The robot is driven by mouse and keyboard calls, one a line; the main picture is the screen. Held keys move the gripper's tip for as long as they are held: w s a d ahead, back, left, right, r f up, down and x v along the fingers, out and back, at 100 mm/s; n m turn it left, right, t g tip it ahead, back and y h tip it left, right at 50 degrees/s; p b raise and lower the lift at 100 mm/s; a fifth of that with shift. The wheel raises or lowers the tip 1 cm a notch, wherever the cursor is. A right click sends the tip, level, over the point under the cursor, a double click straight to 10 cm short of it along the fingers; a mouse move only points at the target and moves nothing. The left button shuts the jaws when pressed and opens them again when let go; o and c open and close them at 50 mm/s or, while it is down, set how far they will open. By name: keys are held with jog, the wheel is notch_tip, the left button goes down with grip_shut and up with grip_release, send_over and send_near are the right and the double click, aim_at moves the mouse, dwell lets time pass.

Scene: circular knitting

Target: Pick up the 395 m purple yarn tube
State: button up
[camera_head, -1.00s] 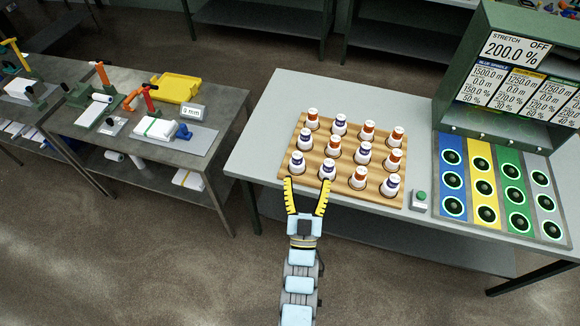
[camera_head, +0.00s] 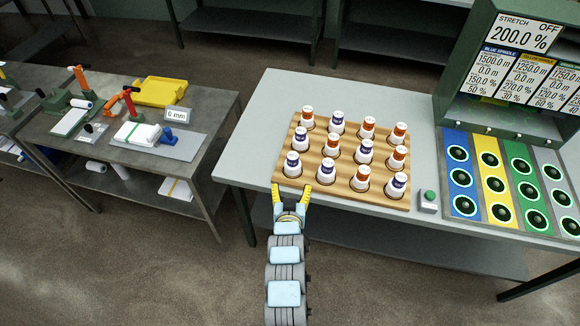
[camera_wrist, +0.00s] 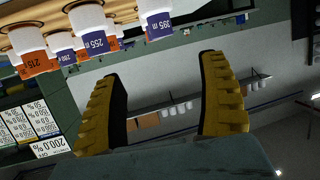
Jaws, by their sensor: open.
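In the head view the front-left purple-labelled yarn tube (camera_head: 292,166) stands upright in a wooden tray (camera_head: 340,200). It appears to be the tube whose purple label seems to read 395 m in the wrist view (camera_wrist: 160,24), upper middle. A purple 255 m tube (camera_wrist: 94,42) stands beside it, also visible in the head view (camera_head: 327,172). My gripper (camera_head: 291,191) is open and empty, at the tray's front-left edge, in front of the front-left tube. In the wrist view its yellow fingers (camera_wrist: 160,68) are spread wide, with the 395 m tube beyond their tips and not between them.
Other orange- and purple-labelled tubes fill the tray closely. A green button box (camera_head: 428,201) stands right of the tray, before a coloured spindle panel (camera_head: 490,180) and a green display cabinet (camera_head: 478,75). The table's left part (camera_head: 250,150) is clear. A separate bench (camera_head: 60,150) stands at left.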

send_near(293, 162)
jog(key=x, duration=0.2)
jog(key=r+p+x, duration=0.1)
jog(key=x, duration=0.1)
jog(key=shift+w, duration=0.15)
jog(key=shift+w+d+f, duration=0.1)
jog(key=shift+w+f, duration=0.15)
jog(key=shift+w, duration=0.7)
jog(key=shift+w+f, duration=0.4)
jog(key=shift+x, duration=1.2)
jog(key=shift+w+f, duration=0.3)
jog(key=shift+w, duration=0.75)
jog(key=shift+w+f, duration=0.15)
